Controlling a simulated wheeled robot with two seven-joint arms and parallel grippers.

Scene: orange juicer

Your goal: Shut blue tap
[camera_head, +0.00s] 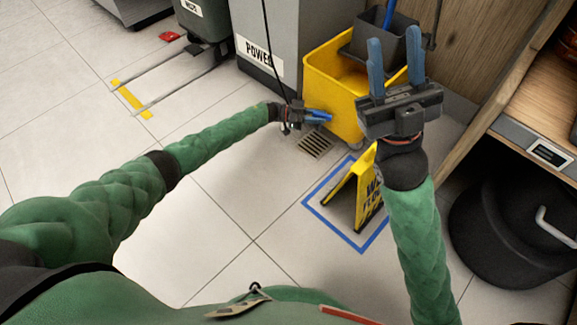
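My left gripper (318,115) is low beside the grey cabinet marked POWER, in front of the yellow mop bucket. Bright blue shows at its tip. I cannot tell whether this is only its fingers or also part of the blue tap, and I cannot make out a separate tap. Whether this gripper is open or shut is unclear at this size. My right gripper (395,72) is raised near the camera, with its two blue fingers pointing up and apart. It is open, with nothing seen between the fingers.
The grey cabinet (265,30) and yellow bucket (335,85) stand behind my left gripper. A floor drain (315,144) lies below it. A yellow wet-floor sign (365,188) stands inside a blue floor outline. A wooden counter and black bin (510,235) are at the right.

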